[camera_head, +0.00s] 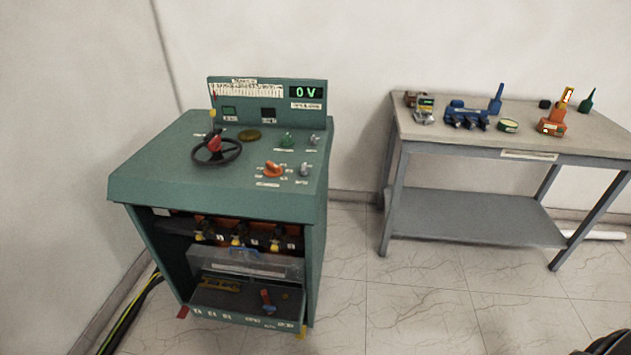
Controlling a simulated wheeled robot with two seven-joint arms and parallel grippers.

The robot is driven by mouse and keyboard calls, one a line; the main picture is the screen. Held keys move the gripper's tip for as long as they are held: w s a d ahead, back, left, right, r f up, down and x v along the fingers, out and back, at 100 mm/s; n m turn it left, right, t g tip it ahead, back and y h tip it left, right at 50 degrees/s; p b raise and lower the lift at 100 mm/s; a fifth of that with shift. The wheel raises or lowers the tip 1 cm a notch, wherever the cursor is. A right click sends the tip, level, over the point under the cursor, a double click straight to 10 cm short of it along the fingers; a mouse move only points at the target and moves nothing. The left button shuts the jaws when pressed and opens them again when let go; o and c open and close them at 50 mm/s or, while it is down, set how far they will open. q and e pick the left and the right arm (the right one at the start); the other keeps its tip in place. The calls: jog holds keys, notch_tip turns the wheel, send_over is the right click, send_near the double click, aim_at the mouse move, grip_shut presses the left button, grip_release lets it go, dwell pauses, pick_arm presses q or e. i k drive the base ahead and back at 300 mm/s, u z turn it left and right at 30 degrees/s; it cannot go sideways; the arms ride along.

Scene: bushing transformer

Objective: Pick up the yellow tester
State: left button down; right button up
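No item is plainly a yellow tester. I cannot tell whether the two are one object. Neither of my grippers shows. A dark shape at the bottom right corner may be part of my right arm; no fingers are visible there.
A green control cabinet (150,175) with a black handwheel (232,152) and a "0 V" display (306,92) stands left. Blue items (467,117), a green round tin (508,126) and a green bottle (587,101) are also on the table. The floor between is clear.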

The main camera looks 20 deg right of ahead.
aim_at(569, 91)
jog(key=z, duration=0.4)
jog(key=k, duration=0.45)
jog(key=z, duration=1.45)
jog(key=i, duration=1.45)
jog(key=z, duration=0.1)
